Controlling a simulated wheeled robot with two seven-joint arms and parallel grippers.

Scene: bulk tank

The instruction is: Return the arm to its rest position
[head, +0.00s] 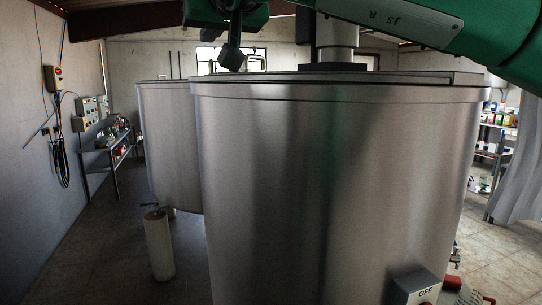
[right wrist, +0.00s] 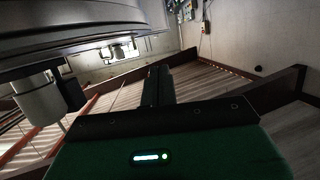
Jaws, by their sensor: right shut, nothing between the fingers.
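My right arm, green with a dark gripper, crosses the top of the head view from the right. My right gripper (head: 231,54) hangs in front of the tank's upper rim, left of the picture's middle. Its fingers are shut and hold nothing. In the right wrist view the dark shut fingers (right wrist: 158,84) stick out beyond the green wrist housing. A large brushed steel tank (head: 330,190) fills the middle of the head view. My left gripper is not in view.
A second steel tank (head: 168,140) stands behind on the left. A pale post (head: 159,245) stands on the floor by it. Shelves (head: 108,155) line the left wall. A grey box marked OFF (head: 417,288) is low on the near tank.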

